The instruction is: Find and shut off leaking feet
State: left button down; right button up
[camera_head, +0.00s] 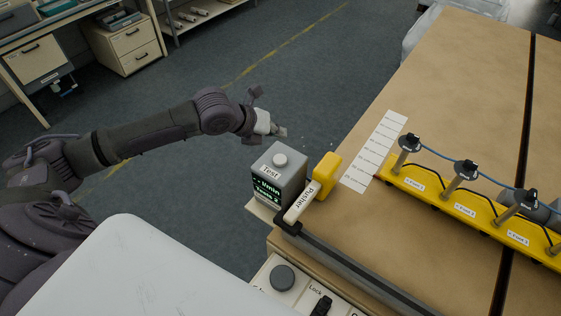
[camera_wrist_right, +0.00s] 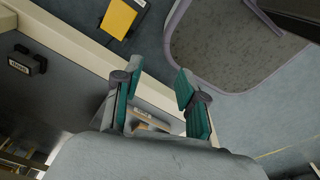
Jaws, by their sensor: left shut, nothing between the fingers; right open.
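Several round grey feet with dark knobs stand in a row on a yellow base (camera_head: 412,191) at the right of the table in the head view. One foot (camera_head: 409,143) is nearest the paper strip, another foot (camera_head: 466,170) stands in the middle, and a blue hose joins their tops. A grey Test box (camera_head: 279,174) with a white button and a green-lit display sits at the table corner. My left gripper (camera_head: 280,131) is shut and empty, above the floor behind the Test box. My right gripper (camera_wrist_right: 157,93) is open and empty in the right wrist view.
A white-handled Pusher (camera_head: 303,203) and a yellow block (camera_head: 326,172) are beside the Test box. A labelled paper strip (camera_head: 375,151) lies on the table. A panel with a Lock label and round knob (camera_head: 283,277) is below the edge. Bare tabletop (camera_head: 460,75) is free behind.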

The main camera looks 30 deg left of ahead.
pick_arm(q)
jog(key=b, duration=0.4)
send_over(278, 159)
notch_tip(278, 159, down, 5)
jog(key=shift+f, duration=0.1)
jog(key=shift+f+b, duration=0.45)
jog(key=shift+f, duration=0.3)
jog(key=shift+f, duration=0.1)
dwell(0.3)
jog(key=shift+f, duration=0.1)
jog(key=shift+f, duration=0.25)
